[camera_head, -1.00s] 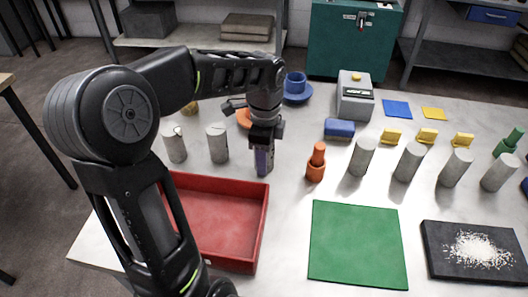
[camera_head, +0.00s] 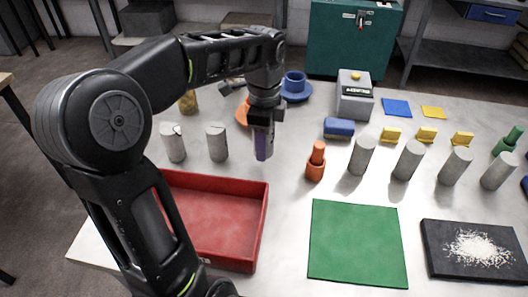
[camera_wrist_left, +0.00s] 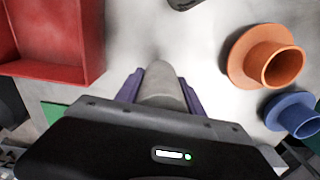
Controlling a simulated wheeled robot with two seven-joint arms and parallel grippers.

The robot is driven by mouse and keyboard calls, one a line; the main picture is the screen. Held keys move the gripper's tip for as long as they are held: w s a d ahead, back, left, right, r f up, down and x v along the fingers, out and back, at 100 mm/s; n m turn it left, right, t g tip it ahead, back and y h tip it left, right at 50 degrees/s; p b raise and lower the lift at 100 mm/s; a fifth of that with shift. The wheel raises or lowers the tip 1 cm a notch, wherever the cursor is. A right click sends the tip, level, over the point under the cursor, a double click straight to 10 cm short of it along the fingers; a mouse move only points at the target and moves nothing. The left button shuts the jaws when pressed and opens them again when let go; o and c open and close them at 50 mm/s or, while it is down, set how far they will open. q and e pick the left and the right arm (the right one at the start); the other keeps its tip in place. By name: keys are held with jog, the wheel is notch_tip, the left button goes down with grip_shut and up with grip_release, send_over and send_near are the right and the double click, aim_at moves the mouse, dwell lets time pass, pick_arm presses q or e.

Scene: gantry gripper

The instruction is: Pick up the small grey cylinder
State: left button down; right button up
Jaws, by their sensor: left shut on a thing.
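My left gripper (camera_head: 262,148) is above the table behind the red tray, its purple fingers pointing down. In the left wrist view, the gripper (camera_wrist_left: 160,95) is shut on a small grey cylinder (camera_wrist_left: 160,82), with one purple finger on each side of it. In the head view, the held cylinder cannot be made out behind the fingers. Other grey cylinders stand on the table: two to the left of the gripper (camera_head: 174,143) (camera_head: 217,143), and several in a row at the right (camera_head: 361,156). My right gripper is not in view.
The red tray (camera_head: 264,222) is in front of the gripper. An orange stepped piece (camera_head: 316,163) stands to its right. An orange cup (camera_wrist_left: 264,57) and a blue cup (camera_wrist_left: 293,114) are nearby. A green mat (camera_head: 357,244) lies bare, and a dark board (camera_head: 440,262) holds white grains.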

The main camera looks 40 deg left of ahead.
pick_arm(q)
notch_tip(320, 180, up, 5)
jog(key=shift+r, duration=0.15)
dwell(0.9)
